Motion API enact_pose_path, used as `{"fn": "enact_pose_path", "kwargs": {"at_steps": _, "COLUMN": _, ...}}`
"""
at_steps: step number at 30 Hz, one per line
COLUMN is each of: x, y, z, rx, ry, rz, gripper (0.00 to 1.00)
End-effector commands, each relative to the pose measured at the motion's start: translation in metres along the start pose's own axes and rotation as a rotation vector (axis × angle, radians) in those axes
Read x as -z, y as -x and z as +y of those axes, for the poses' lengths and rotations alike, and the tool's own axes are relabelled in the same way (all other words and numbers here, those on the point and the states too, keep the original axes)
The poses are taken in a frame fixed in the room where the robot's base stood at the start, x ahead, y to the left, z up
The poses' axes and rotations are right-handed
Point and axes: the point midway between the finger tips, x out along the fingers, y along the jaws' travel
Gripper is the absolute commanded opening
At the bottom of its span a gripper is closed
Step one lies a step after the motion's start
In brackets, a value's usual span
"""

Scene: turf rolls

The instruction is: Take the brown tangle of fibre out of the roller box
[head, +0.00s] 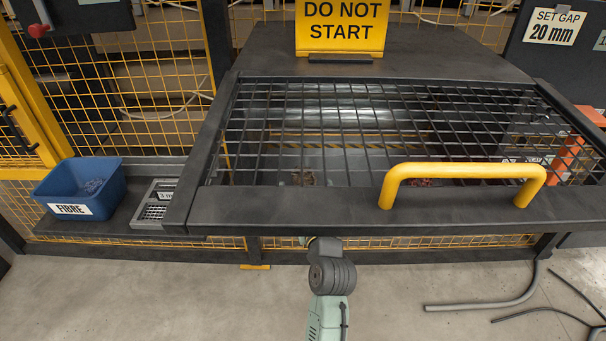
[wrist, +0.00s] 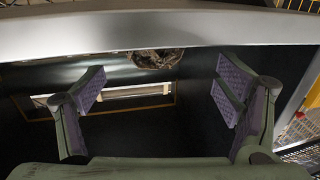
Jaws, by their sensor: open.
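In the wrist view the brown tangle (wrist: 155,58) sits at the lower edge of a pale metal band that looks like a roller (wrist: 150,32). My gripper (wrist: 160,92) is open and empty, its purple-padded fingers wide apart, with the tangle beyond and between them, not touched. In the head view my arm reaches up to the guard's front bar, and the gripper is hidden there.
A yellow handle (head: 465,172) stands on the guard's front bar. A blue bin marked FIBRE (head: 68,209) stands at left, beside a small grey tray (head: 153,212). A reddish bit (head: 425,183) lies under the mesh. A yellow DO NOT START sign (head: 341,25) stands behind.

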Motion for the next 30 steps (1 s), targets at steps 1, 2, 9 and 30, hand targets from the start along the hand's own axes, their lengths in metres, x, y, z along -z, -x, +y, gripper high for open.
{"fn": "enact_pose_path", "kwargs": {"at_steps": 1, "x": 0.002, "y": -0.005, "z": 0.000, "rx": 0.001, "ry": 0.000, "rz": 0.001, "gripper": 0.85}}
{"fn": "enact_pose_path", "kwargs": {"at_steps": 2, "x": 0.001, "y": -0.007, "z": 0.000, "rx": 0.001, "ry": 0.000, "rz": 0.000, "gripper": 0.85}}
{"fn": "enact_pose_path", "kwargs": {"at_steps": 9, "x": 0.008, "y": -0.034, "z": 0.003, "rx": 0.002, "ry": -0.001, "rz": 0.002, "gripper": 0.85}}
{"fn": "enact_pose_path", "kwargs": {"at_steps": 30, "x": 0.004, "y": -0.061, "z": 0.004, "rx": 0.001, "ry": 0.001, "rz": 0.002, "gripper": 0.70}}
